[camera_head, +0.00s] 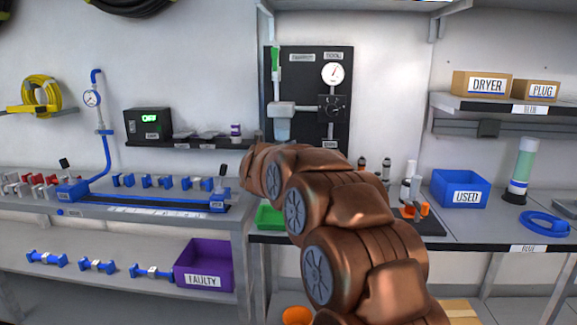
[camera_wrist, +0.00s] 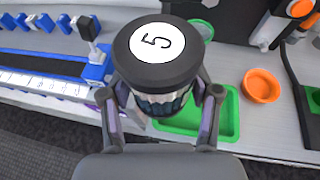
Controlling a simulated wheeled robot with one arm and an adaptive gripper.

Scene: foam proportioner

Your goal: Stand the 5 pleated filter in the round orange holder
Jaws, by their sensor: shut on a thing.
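The pleated filter (camera_wrist: 157,55) has a dark cap with a white disc marked 5, and pleated sides show below the cap. In the wrist view my gripper (camera_wrist: 160,105) is shut on it, with one finger on each side. The filter is upright in the jaws, above or near a green tray. The round orange holder (camera_wrist: 261,86) is an open shallow cup on the light bench, right of the filter and apart from it. In the head view my own arm hides the gripper and the filter.
The green tray (camera_wrist: 225,122) lies below the filter; it also shows in the head view (camera_head: 268,217). A dark board with orange parts stands right of the holder. A blue valve rig (camera_wrist: 95,70) is at left. A blue USED bin (camera_head: 460,190) stands on the right bench.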

